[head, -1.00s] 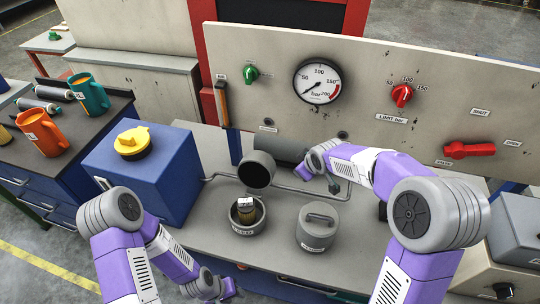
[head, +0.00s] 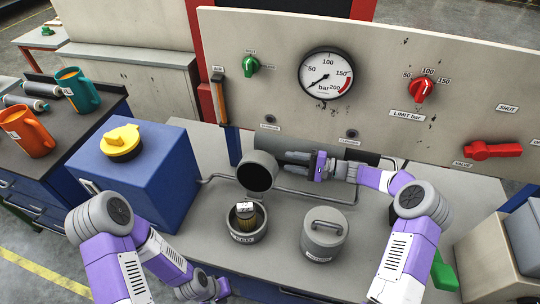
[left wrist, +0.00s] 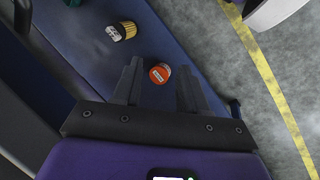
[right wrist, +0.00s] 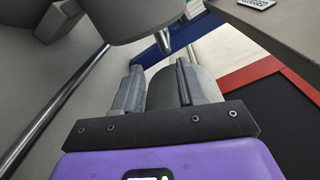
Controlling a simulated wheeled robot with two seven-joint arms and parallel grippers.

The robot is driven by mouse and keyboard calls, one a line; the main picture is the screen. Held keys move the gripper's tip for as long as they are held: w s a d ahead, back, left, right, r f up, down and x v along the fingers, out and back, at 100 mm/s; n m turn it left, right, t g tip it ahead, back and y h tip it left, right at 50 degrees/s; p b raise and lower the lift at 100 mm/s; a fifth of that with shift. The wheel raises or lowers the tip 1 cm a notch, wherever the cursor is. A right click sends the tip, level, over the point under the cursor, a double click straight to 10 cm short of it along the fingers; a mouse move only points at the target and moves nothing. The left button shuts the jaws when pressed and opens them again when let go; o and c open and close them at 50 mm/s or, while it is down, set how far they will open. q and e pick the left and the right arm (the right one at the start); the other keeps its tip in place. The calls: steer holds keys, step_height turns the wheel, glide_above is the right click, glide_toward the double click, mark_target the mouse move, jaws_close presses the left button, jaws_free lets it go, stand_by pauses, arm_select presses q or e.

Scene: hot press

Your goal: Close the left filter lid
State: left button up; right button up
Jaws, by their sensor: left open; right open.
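The left filter is a grey open cup (head: 234,229) on the bench with a yellowish, white-topped cartridge (head: 246,216) standing in it. Its round grey lid (head: 257,174) stands raised behind the cup, its dark inside facing forward. My right gripper (head: 284,161) is open and lies level just right of and behind the lid; I cannot tell whether it touches. In the right wrist view a grey rounded body shows between the open fingers (right wrist: 158,72). My left gripper (left wrist: 160,70) is open and empty, low in front of the bench; its fingers are unclear in the head view.
A closed grey canister (head: 323,238) with a handle stands right of the cup. A blue box (head: 140,175) with a yellow cap is at left. A grey cylinder and pipe run behind the lid, below the gauge panel (head: 290,100).

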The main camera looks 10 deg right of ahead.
mark_target(272, 156)
steer(key=x, duration=0.2)
steer(key=b+x, duration=0.1)
steer(key=x, duration=0.2)
steer(key=r+x, duration=0.1)
steer(key=x, duration=0.1)
steer(key=shift+w+a, duration=0.15)
steer(key=shift+w, duration=0.05)
jaws_close()
